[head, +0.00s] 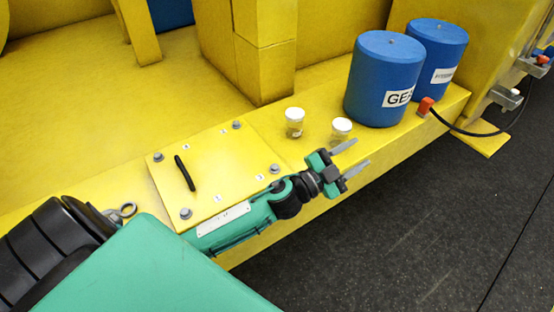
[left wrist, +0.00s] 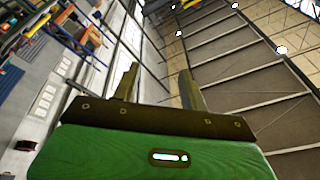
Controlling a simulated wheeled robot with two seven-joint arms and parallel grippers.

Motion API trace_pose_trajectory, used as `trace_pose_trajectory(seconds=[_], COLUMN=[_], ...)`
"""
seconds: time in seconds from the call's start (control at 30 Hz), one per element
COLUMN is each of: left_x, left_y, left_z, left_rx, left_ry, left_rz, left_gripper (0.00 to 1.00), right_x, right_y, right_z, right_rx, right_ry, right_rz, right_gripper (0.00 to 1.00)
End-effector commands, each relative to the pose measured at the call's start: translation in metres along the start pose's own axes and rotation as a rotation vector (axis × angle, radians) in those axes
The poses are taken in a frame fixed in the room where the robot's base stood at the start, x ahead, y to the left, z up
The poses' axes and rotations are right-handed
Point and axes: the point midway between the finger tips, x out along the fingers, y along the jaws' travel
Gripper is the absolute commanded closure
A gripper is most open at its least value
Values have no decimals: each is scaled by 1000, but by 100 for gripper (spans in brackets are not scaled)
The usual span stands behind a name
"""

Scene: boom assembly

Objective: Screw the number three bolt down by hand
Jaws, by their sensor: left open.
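A yellow cover plate (head: 220,165) with a black handle (head: 184,173) lies on the yellow beam. Bolts sit at its corners: left (head: 158,157), far (head: 237,124), right (head: 274,169) and near (head: 186,213). Small number labels lie beside them, too small to read, so I cannot tell which bolt is number three. My left gripper (head: 358,153) is open and empty, right of the plate over the beam's front edge, with its fingers pointing right, away from the bolts. In the left wrist view its fingers (left wrist: 158,85) are apart with nothing between them. My right gripper is not in view.
A black cable (head: 465,132) and a red connector (head: 425,106) are at the right. Dark floor (head: 400,240) lies in front.

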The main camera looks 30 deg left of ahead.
Motion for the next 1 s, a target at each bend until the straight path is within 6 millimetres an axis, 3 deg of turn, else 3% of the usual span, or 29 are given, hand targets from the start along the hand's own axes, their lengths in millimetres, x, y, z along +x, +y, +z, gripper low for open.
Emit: trace_pose_trajectory(seconds=[0.1, 0.27, 0.37, 0.57, 0.73, 0.9, 1.0], left_x=[18, 22, 16, -9, -39, -71, -87], left_y=[8, 30, 41, 40, -3, -76, -115], left_z=[-32, -51, -46, 2, 62, 112, 127], left_rx=[132, 306, 415, 625, 773, 860, 874], left_ry=[206, 403, 471, 450, 254, -63, -235], left_rz=[151, 419, 615, 1046, 1410, 1695, 1796], left_gripper=[56, 56, 56, 56, 56, 56, 56], right_x=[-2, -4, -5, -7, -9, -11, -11], right_y=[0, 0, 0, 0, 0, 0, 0], right_z=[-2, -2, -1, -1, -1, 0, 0], right_rx=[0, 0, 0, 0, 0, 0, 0], right_ry=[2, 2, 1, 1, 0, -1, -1], right_rz=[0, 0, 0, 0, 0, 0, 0], right_gripper=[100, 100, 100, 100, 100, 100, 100])
